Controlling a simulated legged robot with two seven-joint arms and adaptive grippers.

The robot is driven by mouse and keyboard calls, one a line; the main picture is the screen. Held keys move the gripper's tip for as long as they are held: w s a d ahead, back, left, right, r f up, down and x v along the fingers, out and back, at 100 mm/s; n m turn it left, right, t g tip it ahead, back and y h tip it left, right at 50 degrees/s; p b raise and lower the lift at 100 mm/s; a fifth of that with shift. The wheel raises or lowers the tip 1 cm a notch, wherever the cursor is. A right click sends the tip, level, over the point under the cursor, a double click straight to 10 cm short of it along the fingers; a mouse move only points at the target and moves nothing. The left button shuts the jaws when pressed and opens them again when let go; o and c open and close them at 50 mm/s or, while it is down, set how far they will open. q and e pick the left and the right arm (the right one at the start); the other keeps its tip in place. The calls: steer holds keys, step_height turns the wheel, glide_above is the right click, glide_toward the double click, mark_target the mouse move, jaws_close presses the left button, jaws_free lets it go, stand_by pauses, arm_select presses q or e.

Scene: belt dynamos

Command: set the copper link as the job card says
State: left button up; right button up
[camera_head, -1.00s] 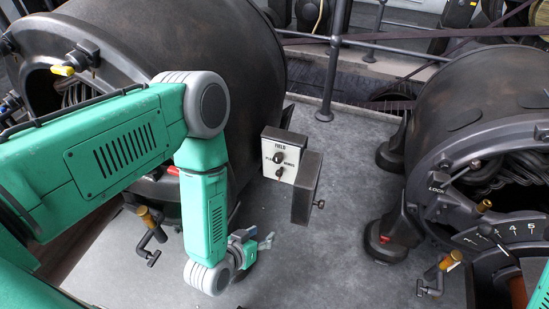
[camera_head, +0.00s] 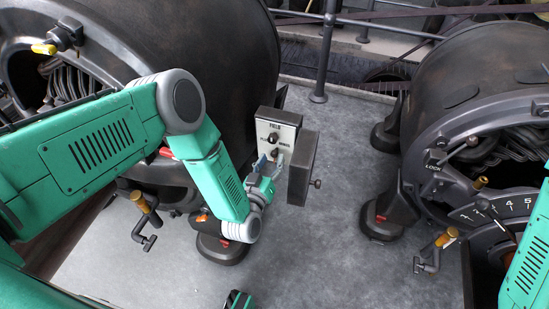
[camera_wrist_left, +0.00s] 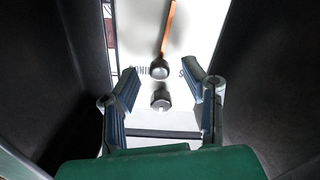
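The field box (camera_head: 279,118) stands between the two dynamos, its white panel lettered FIELD, with its dark door (camera_head: 304,168) open to the right. In the left wrist view an orange copper-coloured bar (camera_wrist_left: 168,30), which looks like the copper link, slants down to a dark round knob (camera_wrist_left: 159,69). A second dark stud (camera_wrist_left: 160,97) sits below that knob. My left gripper (camera_head: 269,167) is at the panel's lower part. It is open; in the wrist view its fingers (camera_wrist_left: 163,78) stand apart on either side of the knobs. The job card is not identifiable. My right gripper is not seen.
A large dark dynamo (camera_head: 215,60) stands at left and another (camera_head: 470,80) at right, with a numbered scale and lever (camera_head: 490,208). Brass-handled cocks (camera_head: 446,238) stick out low down. A railing post (camera_head: 327,50) rises behind the box.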

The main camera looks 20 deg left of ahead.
arm_select(q)
steer(key=shift+w+b, duration=0.35)
steer(key=shift+w, duration=1.05)
